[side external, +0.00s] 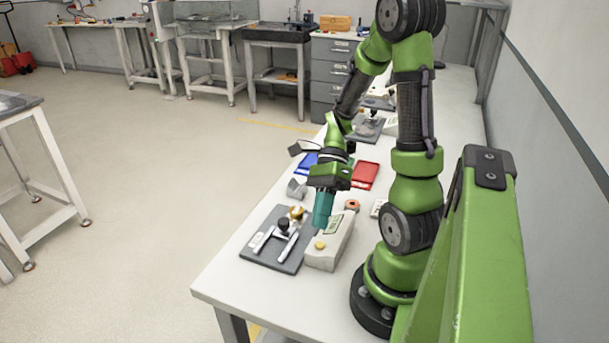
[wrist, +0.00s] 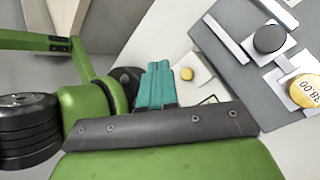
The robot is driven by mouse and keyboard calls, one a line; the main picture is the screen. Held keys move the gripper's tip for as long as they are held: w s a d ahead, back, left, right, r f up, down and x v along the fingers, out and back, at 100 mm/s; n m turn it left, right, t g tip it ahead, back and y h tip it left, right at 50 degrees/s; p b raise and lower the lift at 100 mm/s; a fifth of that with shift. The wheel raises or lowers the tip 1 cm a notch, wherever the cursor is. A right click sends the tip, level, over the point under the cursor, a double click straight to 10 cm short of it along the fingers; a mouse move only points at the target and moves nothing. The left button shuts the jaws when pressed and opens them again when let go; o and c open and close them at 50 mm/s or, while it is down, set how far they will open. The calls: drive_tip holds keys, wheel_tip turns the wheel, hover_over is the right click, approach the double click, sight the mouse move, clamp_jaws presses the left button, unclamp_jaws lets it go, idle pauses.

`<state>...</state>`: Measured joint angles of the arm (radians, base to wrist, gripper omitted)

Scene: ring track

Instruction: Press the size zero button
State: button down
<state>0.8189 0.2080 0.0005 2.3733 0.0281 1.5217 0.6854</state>
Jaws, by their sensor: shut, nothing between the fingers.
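A beige sloped box (side external: 331,255) stands on the white bench, with a small display and a round yellow button (side external: 320,245) on its top. I cannot read any label, so I cannot tell for sure that this is the size zero button. In the wrist view the yellow button (wrist: 187,73) shows just right of my fingertips. My gripper (side external: 321,226) has teal fingers pointing down, shut and empty, over the box. The fingers appear close above the button in the side view, apart from it. They also show in the wrist view (wrist: 158,66) and partly hide the box.
A dark grey plate (side external: 259,258) left of the box bears pale rails, a black knob (wrist: 270,38) and a gold dial (wrist: 305,91) marked 38.00. Behind are a red tray (side external: 366,175), a blue tray (side external: 306,162) and an orange round piece (side external: 352,204). The bench front is clear.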

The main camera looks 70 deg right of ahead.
drive_tip(key=shift+f, duration=1.55)
idle(0.9)
drive_tip(key=shift+f, duration=0.4)
drive_tip(key=shift+f, duration=0.5)
idle(0.6)
drive_tip(key=shift+r, duration=0.95)
drive_tip(key=shift+r, duration=2.5)
